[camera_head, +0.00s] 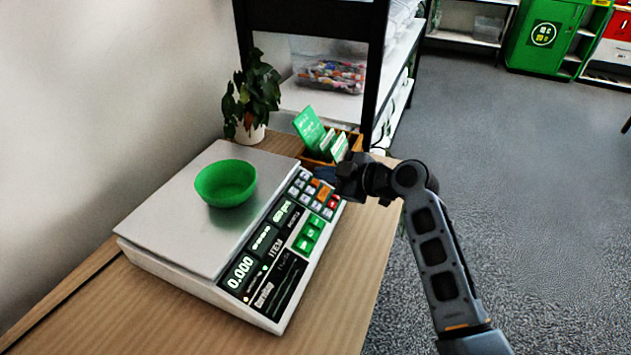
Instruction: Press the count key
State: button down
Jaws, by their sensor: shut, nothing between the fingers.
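A white counting scale (140,243) stands on the wooden table, with a display and a keypad along its right side. The keypad has several small pale keys, green keys (308,236), an orange key (323,193) and a red key (333,204). The key labels are too small to read, so I cannot tell which is the count key. My gripper (326,174) is shut and empty at the far end of the keypad and hides part of it. I cannot tell whether it touches a key.
A green bowl (226,184) sits on the scale's metal plate. A potted plant (252,95) and a wooden box of green cards (347,144) stand behind the scale. The wooden table (338,300) is bare at the front right. A shelf rises behind.

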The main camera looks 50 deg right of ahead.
jog(key=r, duration=0.1)
jog(key=s+r+p, duration=0.1)
jog(key=r, duration=0.1)
jog(key=s+r+p, duration=0.1)
jog(key=shift+d+r, duration=0.3)
jog(key=shift+d, duration=0.05)
dwell(0.8)
